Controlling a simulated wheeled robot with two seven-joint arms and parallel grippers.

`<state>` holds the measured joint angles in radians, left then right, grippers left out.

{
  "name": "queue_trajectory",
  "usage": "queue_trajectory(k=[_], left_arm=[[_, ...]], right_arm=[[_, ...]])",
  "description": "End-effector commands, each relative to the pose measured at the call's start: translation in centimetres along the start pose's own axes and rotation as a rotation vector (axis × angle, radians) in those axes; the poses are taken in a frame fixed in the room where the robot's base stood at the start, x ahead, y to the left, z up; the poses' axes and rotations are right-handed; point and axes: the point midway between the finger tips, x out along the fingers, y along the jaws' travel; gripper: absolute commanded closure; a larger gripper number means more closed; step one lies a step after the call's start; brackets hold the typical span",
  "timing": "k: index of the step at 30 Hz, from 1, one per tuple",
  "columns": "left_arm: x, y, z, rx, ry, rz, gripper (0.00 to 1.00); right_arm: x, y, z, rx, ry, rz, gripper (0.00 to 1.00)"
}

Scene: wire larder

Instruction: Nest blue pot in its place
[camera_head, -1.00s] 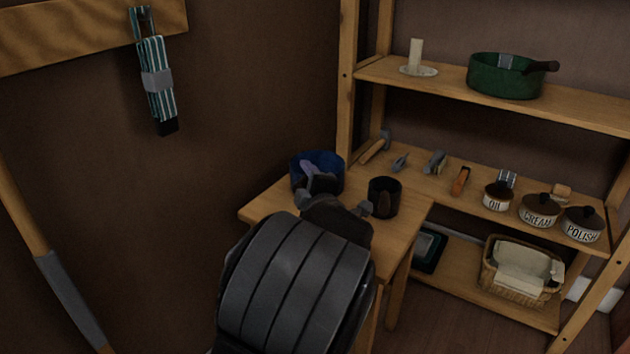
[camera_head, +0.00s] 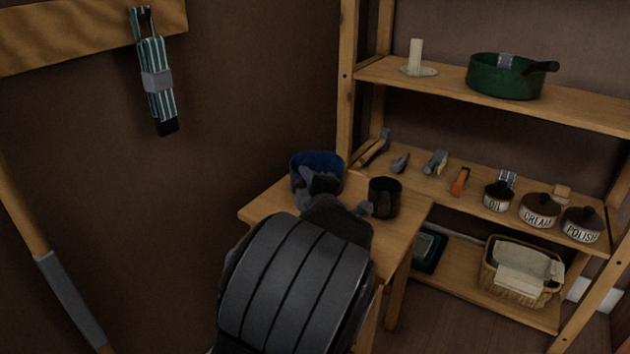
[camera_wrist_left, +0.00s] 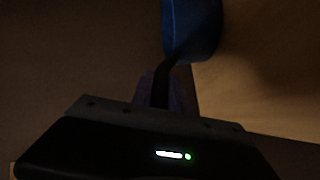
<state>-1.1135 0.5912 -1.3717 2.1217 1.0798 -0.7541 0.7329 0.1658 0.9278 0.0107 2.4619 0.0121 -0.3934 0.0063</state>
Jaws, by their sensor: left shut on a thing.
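The blue pot (camera_head: 330,163) stands at the left back of the wooden side table, close to the wall. Its open top shows a blue inside. My left gripper (camera_head: 316,183) is at its near side and hides part of its front. In the left wrist view the blue pot (camera_wrist_left: 192,28) is at the top, and its dark handle (camera_wrist_left: 167,70) runs down between my left fingers (camera_wrist_left: 163,92). My left gripper is shut on this handle. The wrist view is dark, so the pot's base is hard to see. My right gripper is not in view.
A small black pot (camera_head: 385,198) stands right of my left gripper. A green pot (camera_head: 505,80) and a candle (camera_head: 416,55) are on the upper shelf. Tools and lidded jars (camera_head: 539,211) line the middle shelf. A basket (camera_head: 520,275) is below.

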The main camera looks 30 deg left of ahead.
Motion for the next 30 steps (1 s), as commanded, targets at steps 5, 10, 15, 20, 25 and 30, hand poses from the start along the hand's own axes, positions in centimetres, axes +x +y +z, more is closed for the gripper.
queue_trajectory(k=[5, 10, 15, 20, 25, 30], left_arm=[[0.0, 0.0, 0.0, 0.0, 0.0, 0.0, 1.0], [0.0, 0.0, 0.0, 0.0, 0.0, 0.0, 1.0], [0.0, 0.0, 0.0, 0.0, 0.0, 0.0, 1.0], [0.0, 0.1, 0.0, -0.001, 0.001, 0.002, 1.0], [0.0, 0.1, 0.0, -0.001, 0.001, 0.002, 1.0], [-0.1, 1.0, -0.3, -0.002, 0.001, 0.002, 1.0]], right_arm=[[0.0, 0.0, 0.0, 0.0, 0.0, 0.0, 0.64], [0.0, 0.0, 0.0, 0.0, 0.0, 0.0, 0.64], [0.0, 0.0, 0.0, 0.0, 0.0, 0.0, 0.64], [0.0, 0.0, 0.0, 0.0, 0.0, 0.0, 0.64], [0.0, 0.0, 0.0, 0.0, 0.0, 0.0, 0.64], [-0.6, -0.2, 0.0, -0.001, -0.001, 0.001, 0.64]])
